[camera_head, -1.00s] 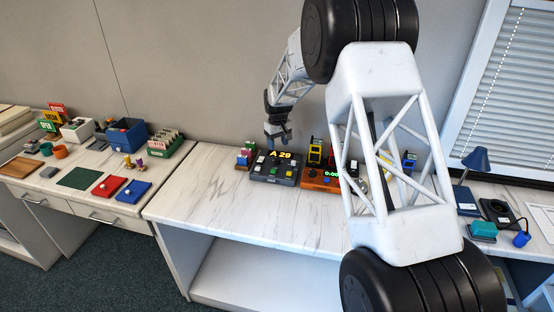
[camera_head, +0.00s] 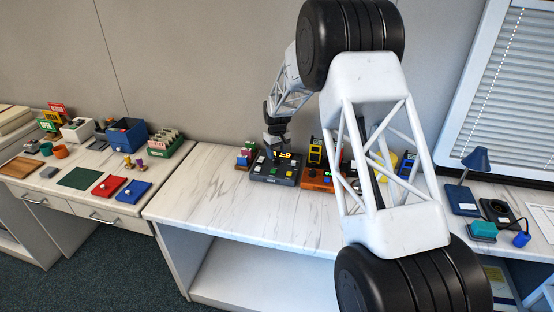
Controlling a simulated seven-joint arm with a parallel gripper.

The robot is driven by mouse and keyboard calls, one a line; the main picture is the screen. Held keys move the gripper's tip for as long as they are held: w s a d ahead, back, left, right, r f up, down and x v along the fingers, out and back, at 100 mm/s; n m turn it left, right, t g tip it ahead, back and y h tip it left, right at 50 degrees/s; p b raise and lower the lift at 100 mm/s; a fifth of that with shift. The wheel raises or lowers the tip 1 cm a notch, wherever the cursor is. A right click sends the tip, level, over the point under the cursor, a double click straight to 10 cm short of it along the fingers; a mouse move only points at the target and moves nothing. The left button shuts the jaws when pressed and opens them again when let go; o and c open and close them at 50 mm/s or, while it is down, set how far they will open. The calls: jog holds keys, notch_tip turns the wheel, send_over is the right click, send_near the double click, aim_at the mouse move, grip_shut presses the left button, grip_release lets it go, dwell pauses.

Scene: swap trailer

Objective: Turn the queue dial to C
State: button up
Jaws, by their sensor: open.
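A dark grey console (camera_head: 274,176) with a lit yellow display (camera_head: 286,155) and several coloured buttons sits near the back of the middle counter. It appears to be the queue unit. Its dial and any letter C are too small to make out. My gripper (camera_head: 271,155) points down over the back left part of the console, in front of the left side of the display, and is open with nothing seen in it. I cannot tell whether the fingertips touch the console.
An orange device (camera_head: 315,180) stands close to the console's right, partly behind my arm. A small rack of coloured blocks (camera_head: 244,158) stands at its left. The counter's front (camera_head: 220,205) is clear. A blue lamp (camera_head: 476,160) stands at right.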

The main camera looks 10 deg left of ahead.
aim_at(277, 159)
jog(key=shift+f, duration=1.8)
jog(key=shift+c, duration=0.5)
jog(key=c, duration=0.8)
